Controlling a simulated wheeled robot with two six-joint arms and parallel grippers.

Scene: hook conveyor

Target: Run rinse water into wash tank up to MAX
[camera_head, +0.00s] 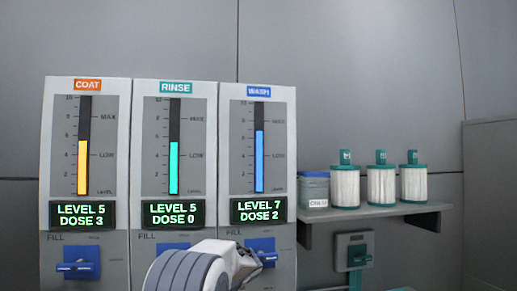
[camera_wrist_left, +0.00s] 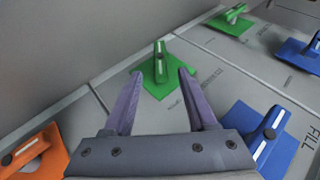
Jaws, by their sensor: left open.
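The wash column (camera_head: 258,92) has a blue bar and reads LEVEL 7, DOSE 2; its bar top is between LOW and MAX. The rinse column (camera_head: 175,93) has a teal bar and reads LEVEL 5, DOSE 0. Blue fill handles show under COAT (camera_head: 78,265) and beside my gripper (camera_head: 262,247). My left gripper (camera_wrist_left: 160,76) is open. In the left wrist view a green handle (camera_wrist_left: 158,78) is between and beyond its fingertips; I cannot tell contact. In the head view my arm hides most of the rinse fill area. My right gripper is not in view.
The coat column (camera_head: 88,90) reads LEVEL 5, DOSE 3. A shelf (camera_head: 375,213) at right holds white cartridges (camera_head: 381,186) and a labelled container (camera_head: 314,190). In the wrist view, orange (camera_wrist_left: 38,148), blue (camera_wrist_left: 270,138) and another green handle (camera_wrist_left: 232,18) surround my gripper.

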